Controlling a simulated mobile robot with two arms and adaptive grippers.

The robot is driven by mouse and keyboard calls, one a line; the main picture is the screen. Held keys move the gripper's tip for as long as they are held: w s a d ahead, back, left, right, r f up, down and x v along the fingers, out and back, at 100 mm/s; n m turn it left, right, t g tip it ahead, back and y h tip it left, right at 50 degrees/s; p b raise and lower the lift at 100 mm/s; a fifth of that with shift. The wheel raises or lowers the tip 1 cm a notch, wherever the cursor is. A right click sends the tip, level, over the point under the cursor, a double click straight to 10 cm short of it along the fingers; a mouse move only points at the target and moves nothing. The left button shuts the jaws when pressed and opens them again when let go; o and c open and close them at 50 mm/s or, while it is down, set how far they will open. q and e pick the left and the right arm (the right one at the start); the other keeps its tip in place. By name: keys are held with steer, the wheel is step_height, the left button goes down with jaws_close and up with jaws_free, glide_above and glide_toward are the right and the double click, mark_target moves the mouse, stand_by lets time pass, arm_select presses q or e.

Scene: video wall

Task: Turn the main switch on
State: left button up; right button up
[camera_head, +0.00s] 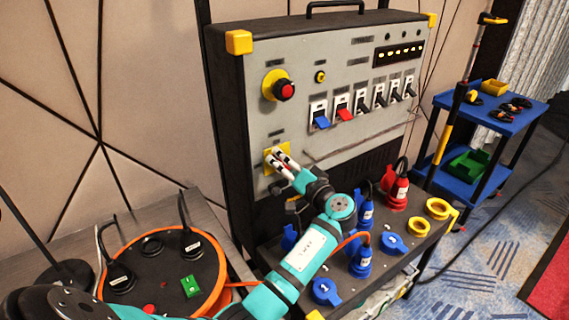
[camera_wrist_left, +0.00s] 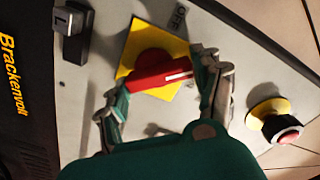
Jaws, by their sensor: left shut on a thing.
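The main switch is a red rotary handle (camera_wrist_left: 150,78) on a square yellow plate (camera_wrist_left: 136,45), seen in the left wrist view. Its white line points toward the right of that view, and an "OFF" label (camera_wrist_left: 180,17) stands beside the plate. My left gripper (camera_wrist_left: 160,80) has one finger on each side of the handle and is shut on it. In the head view my left gripper (camera_head: 282,160) is at the yellow plate (camera_head: 269,167) on the lower left of the grey panel (camera_head: 300,95), and it hides the red handle there. My right gripper is not in view.
A red emergency button (camera_head: 283,90) sits above the switch. Plugs and sockets (camera_head: 396,190) stand on the ledge below, and an orange cable reel (camera_head: 160,275) is at left.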

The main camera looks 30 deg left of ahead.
arm_select(q)
steer(key=m+p, duration=0.1)
steer(key=m, duration=0.1)
steer(key=m+p, duration=0.1)
steer(key=m, duration=0.2)
steer(key=m+p, duration=0.1)
steer(key=m, duration=0.2)
steer(key=shift+w+d+r, duration=0.1)
steer(key=shift+w, duration=0.15)
steer(key=shift+m, duration=0.3)
steer(key=o, duration=1.2)
steer(key=v, duration=1.2)
